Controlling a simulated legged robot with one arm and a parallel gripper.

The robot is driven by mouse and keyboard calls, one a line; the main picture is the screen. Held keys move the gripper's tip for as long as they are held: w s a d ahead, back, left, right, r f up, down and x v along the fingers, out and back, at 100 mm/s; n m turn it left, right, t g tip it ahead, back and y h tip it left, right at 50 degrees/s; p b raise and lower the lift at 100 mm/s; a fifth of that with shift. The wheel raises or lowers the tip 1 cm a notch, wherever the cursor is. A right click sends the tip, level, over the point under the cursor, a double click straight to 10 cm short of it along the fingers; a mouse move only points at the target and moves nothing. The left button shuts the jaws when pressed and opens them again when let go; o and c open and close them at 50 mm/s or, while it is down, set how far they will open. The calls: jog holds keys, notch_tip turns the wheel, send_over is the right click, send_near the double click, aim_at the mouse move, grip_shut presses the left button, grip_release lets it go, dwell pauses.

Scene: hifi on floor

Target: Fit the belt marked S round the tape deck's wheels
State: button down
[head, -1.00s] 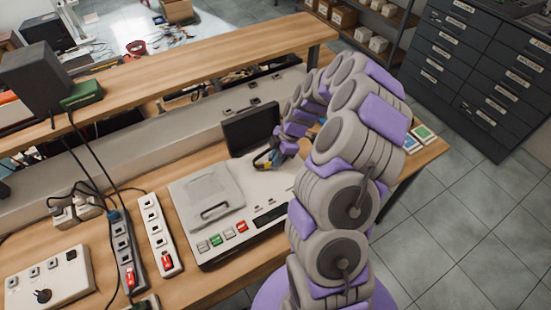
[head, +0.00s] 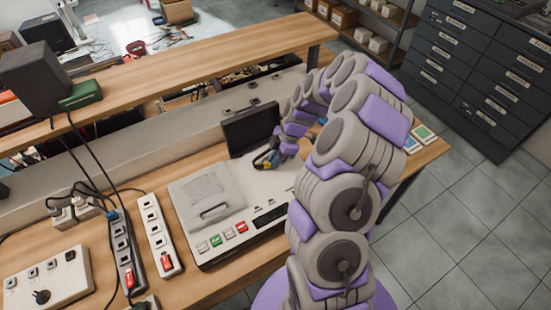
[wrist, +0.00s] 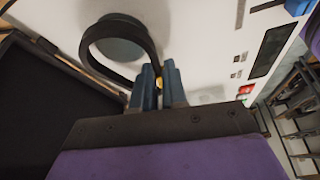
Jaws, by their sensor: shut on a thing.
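The tape deck (head: 212,240) is a pale box on the bench, with a grey lid at its left and a raised dark panel (head: 251,130) at its back. My gripper (head: 268,160) is over the deck's right part, in front of that panel. In the wrist view my gripper (wrist: 160,84) has its blue fingers shut on a black belt (wrist: 84,48), which hangs as a loop. A grey round wheel (wrist: 122,50) shows inside or behind the loop; I cannot tell whether the belt is round it. Any S mark is not legible, and other wheels are hidden.
Power strips (head: 160,235) and a switch box (head: 48,278) stand left of the deck. Small coloured packets (head: 420,138) lie at the bench's right end. A raised wooden shelf (head: 180,75) runs behind.

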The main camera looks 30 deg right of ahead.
jog(key=shift+f+b, duration=0.65)
jog(key=shift+b, duration=0.15)
dwell(1.4)
jog(key=c, duration=1.1)
grip_release()
jog(key=shift+r, duration=0.15)
jog(key=shift+a, duration=0.1)
jog(key=a+p+v, duration=0.2)
jog(key=p+v, duration=0.1)
jog(key=v, duration=1.9)
jog(key=shift+r+p, duration=0.35)
jog(key=shift+r, duration=0.45)
jog(key=shift+w+d, duration=0.1)
jog(key=shift+d, duration=0.05)
